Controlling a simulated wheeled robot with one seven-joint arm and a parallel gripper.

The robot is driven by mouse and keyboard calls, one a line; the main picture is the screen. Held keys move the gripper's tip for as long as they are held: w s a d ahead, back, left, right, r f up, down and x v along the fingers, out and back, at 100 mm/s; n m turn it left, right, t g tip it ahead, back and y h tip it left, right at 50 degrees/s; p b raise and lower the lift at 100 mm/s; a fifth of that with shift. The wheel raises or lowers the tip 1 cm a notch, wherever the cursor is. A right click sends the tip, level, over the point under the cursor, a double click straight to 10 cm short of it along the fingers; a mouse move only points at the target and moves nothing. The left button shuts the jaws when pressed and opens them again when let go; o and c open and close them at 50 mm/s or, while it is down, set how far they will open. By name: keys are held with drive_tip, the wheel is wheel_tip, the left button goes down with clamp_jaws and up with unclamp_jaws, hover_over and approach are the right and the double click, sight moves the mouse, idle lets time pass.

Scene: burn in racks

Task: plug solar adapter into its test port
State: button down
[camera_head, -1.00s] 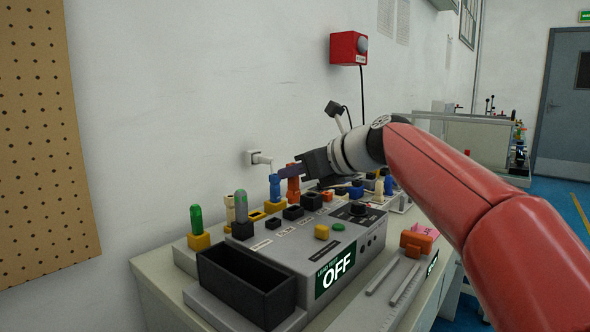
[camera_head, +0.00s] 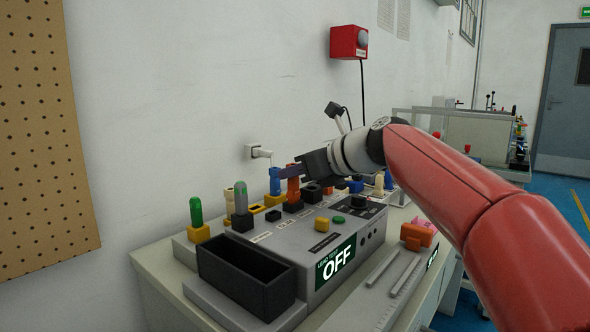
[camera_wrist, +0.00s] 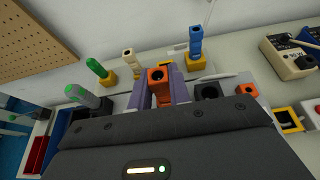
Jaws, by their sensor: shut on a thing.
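My gripper (camera_head: 294,172) is shut on an upright orange adapter (camera_head: 293,188), which I take to be the solar adapter. In the wrist view the adapter (camera_wrist: 157,88), with a dark round hole in its top, sits between the two purple fingers (camera_wrist: 160,78).
A blue adapter (camera_head: 274,181) stands just left of the gripper. Green (camera_head: 196,212) and grey (camera_head: 240,198) pegs stand nearer, left. An open black bin (camera_head: 245,280) and a box with an OFF display (camera_head: 337,264) are in front. The wall is close behind.

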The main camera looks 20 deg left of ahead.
drive_tip(key=shift+f, duration=0.6)
drive_tip(key=c, duration=1.2)
unclamp_jaws()
drive_tip(key=shift+c, duration=0.2)
